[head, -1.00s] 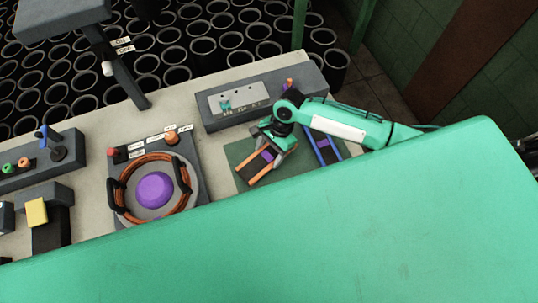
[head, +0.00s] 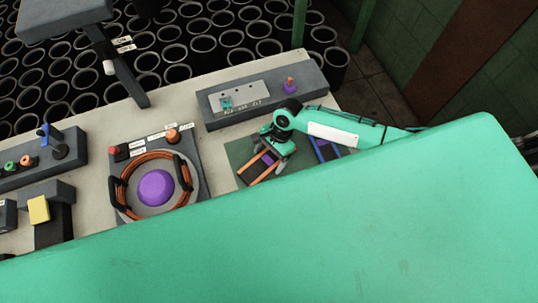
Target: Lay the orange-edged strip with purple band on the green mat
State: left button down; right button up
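The orange-edged strip (head: 254,172), dark with a purple band, lies slantwise on the left part of the green mat (head: 236,152). My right gripper (head: 275,153) is over the strip's upper right end and hides that end. Its fingers look spread apart, one on each side of the strip; I cannot tell whether they touch it. My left gripper is not in view.
A blue-edged strip (head: 326,150) lies to the right, partly behind my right arm. A grey panel box (head: 262,98) with a purple-and-orange knob (head: 290,86) stands behind the mat. A coil station with a purple dome (head: 156,187) is to the left.

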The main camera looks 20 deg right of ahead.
jog(key=b+v, duration=0.2)
jog(key=v, duration=1)
jog(key=shift+r, duration=0.15)
